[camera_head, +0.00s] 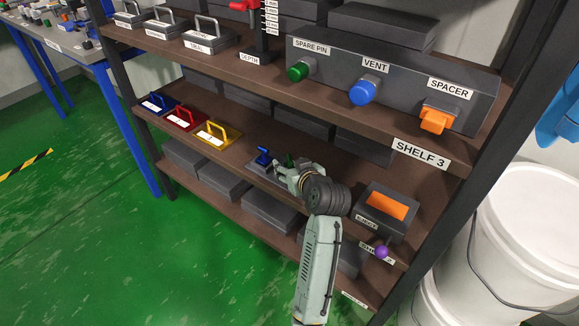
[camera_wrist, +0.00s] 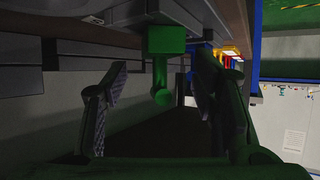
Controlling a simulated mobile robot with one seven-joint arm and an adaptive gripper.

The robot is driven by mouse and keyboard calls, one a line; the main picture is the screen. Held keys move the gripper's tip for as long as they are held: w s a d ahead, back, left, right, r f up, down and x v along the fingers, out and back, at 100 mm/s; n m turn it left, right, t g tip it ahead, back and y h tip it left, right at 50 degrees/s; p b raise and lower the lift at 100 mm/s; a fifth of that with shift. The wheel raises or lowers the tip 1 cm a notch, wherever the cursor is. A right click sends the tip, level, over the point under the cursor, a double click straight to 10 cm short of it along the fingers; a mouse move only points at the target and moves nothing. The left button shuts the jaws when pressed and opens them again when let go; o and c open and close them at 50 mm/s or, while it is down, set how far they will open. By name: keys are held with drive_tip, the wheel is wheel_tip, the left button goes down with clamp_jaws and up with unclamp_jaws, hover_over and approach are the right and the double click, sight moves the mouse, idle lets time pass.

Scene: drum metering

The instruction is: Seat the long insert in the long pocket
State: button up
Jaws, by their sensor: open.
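My gripper (camera_head: 284,170) is over the middle shelf, at a grey base (camera_head: 262,168) carrying a blue knobbed piece (camera_head: 263,156) and a green piece (camera_head: 288,160). There, the two fingers of my gripper (camera_wrist: 161,66) stand apart on either side of a green block with a stem and ball end (camera_wrist: 164,40). Gaps show between the fingers and the green stem, so it is not gripped. I cannot tell which piece is the long insert. The long pocket is not identifiable; my gripper covers part of the base.
An open box with an orange interior (camera_head: 360,206) and a purple knob (camera_head: 382,252) are to the right. Blue, red and yellow handled trays (camera_head: 218,134) stand to the left. A shelf post (camera_head: 478,130) stands right.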

drive_tip(key=shift+x, duration=0.8)
drive_tip(key=shift+c, duration=0.3)
clamp_jaws()
